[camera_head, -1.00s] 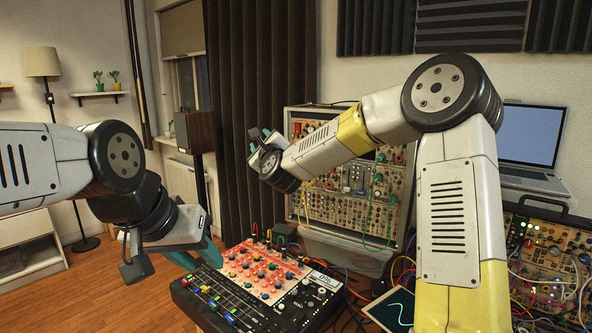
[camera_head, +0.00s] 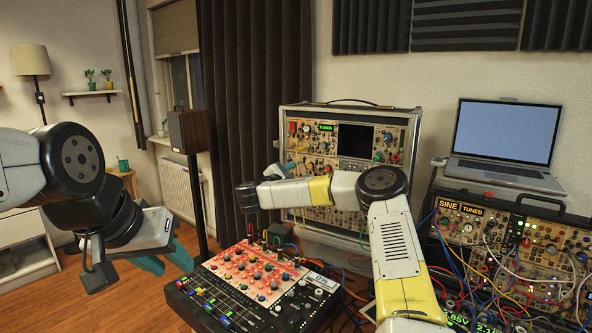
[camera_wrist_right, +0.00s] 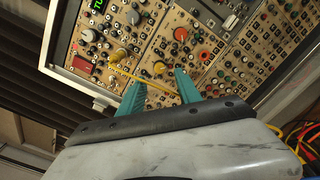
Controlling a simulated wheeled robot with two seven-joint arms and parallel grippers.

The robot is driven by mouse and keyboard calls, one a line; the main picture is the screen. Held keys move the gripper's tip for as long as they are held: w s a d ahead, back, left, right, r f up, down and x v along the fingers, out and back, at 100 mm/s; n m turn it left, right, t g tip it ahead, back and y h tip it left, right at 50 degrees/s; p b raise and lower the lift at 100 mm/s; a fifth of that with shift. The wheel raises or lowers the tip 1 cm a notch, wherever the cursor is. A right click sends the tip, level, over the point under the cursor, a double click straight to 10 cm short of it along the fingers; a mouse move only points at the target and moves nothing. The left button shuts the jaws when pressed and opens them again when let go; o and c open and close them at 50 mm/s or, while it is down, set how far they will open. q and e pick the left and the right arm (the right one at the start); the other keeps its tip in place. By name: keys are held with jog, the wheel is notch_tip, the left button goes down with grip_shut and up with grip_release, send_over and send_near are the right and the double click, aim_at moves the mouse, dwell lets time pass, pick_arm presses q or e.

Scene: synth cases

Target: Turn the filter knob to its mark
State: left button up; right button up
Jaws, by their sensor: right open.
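The upright synth case (camera_head: 374,107) stands at the back, its panel full of knobs. In the right wrist view its panel (camera_wrist_right: 214,75) shows a large grey knob (camera_wrist_right: 133,17), an orange knob (camera_wrist_right: 180,34) and yellow knobs (camera_wrist_right: 118,55). I cannot tell which is the filter knob, and its mark is not readable. My right gripper (camera_head: 282,170) is in front of the case's left side. My left gripper (camera_head: 167,262) hangs open and empty left of the mixer.
A mixer (camera_head: 262,285) with red and coloured knobs stands in front. A second synth case (camera_head: 515,245) with many patch cables and a laptop (camera_head: 507,140) are at the right. A speaker (camera_head: 191,131) stands behind. Yellow cables cross the panel near my right fingers.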

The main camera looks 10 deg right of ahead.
aim_at(309, 167)
jog(key=x, duration=0.5)
jog(key=shift+w, duration=0.1)
grip_shut()
